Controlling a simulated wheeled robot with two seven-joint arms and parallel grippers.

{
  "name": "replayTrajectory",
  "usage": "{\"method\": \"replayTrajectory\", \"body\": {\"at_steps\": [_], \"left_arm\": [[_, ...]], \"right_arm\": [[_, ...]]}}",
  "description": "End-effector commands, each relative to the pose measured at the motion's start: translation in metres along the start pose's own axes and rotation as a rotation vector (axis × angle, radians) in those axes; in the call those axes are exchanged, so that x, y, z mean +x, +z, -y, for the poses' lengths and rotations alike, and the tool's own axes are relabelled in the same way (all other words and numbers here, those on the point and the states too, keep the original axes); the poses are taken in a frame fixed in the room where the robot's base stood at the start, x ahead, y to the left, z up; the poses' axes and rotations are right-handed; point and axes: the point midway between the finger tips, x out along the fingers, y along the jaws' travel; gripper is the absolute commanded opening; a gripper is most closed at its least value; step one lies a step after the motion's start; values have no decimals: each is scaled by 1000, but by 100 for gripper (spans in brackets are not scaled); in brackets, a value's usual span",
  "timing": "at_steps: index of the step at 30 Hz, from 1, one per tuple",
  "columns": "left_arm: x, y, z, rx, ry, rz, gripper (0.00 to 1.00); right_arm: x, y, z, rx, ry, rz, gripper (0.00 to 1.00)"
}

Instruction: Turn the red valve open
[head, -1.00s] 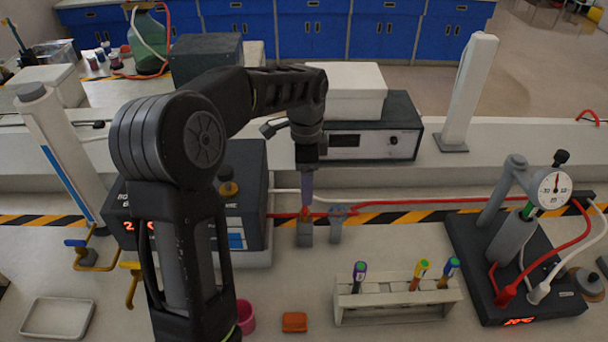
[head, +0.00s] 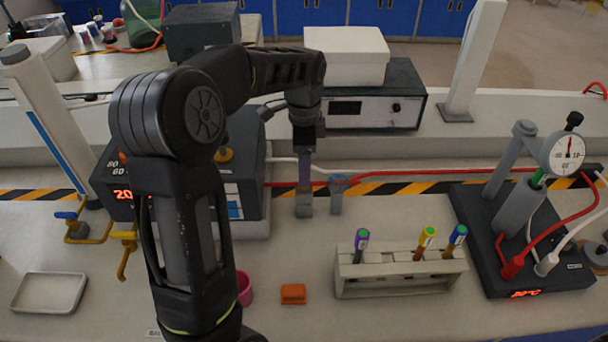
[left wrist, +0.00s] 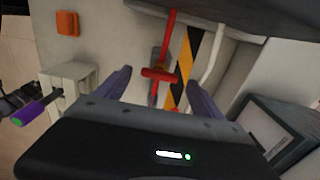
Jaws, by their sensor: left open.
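The red valve handle (left wrist: 160,73) shows as a T-shaped bar in the left wrist view, ahead of my two fingers and between their lines. It appears clear of both fingers. My left gripper (left wrist: 160,92) is open and empty, with a purple-grey finger on each side. In the head view my left gripper (head: 305,178) points down over a small grey post (head: 304,206) beside the red line. There the fingers mostly hide the valve handle, and contact cannot be judged. My right gripper is not in view.
A grey-blue fitting (head: 338,192) stands just right of the post. A tube rack (head: 400,278) and an orange block (head: 293,294) lie nearer. A gauge stand (head: 520,210) is at right. A blue-handled yellow pipe (head: 72,226) and white tray (head: 48,292) are at left.

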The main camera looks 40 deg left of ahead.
Motion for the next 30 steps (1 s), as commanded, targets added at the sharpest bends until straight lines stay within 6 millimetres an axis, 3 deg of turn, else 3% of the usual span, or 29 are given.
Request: {"method": "replayTrajectory", "body": {"at_steps": [3, 14, 30], "left_arm": [[15, 0, 0, 1, 1, 0, 78], [16, 0, 0, 1, 1, 0, 77], [16, 0, 0, 0, 0, 0, 33]], "right_arm": [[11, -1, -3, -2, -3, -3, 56], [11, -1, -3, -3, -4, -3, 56], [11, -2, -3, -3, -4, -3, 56]]}}
